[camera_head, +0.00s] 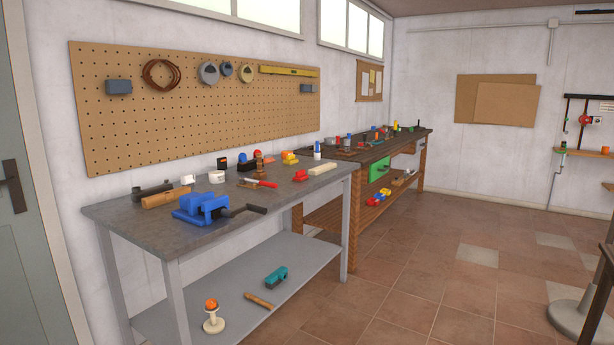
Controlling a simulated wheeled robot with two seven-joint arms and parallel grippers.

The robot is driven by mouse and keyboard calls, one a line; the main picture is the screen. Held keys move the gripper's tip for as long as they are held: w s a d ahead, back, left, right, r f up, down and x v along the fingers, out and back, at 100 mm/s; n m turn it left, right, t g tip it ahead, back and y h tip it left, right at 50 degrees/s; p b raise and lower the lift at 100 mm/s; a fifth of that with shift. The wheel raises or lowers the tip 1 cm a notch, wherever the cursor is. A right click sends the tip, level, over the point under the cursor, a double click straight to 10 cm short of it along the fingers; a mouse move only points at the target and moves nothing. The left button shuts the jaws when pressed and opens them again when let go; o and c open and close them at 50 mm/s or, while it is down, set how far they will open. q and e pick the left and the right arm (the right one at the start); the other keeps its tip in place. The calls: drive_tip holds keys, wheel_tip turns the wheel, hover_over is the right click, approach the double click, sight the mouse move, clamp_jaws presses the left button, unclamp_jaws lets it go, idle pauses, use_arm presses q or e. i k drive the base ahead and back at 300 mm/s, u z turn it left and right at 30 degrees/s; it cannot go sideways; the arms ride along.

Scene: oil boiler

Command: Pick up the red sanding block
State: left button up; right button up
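A small red block-like object (300,175) lies on the grey workbench (130,218), near its front edge right of the middle. It looks like the red sanding block, but it is too small to be certain. Neither of my grippers is in view.
A blue vise (200,207) sits at the bench's near edge. Several tools and jars stand along the back. A lower shelf (240,318) holds a teal tool (276,277). A second wooden bench (375,150) stands beyond. The tiled floor (430,280) in front is clear.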

sight(301, 177)
drive_tip(key=z, duration=0.8)
drive_tip(key=i, duration=1.65)
drive_tip(key=z, duration=0.6)
drive_tip(key=i, duration=2.1)
drive_tip(key=u, duration=1.75)
drive_tip(key=i, duration=1)
drive_tip(key=u, duration=0.95)
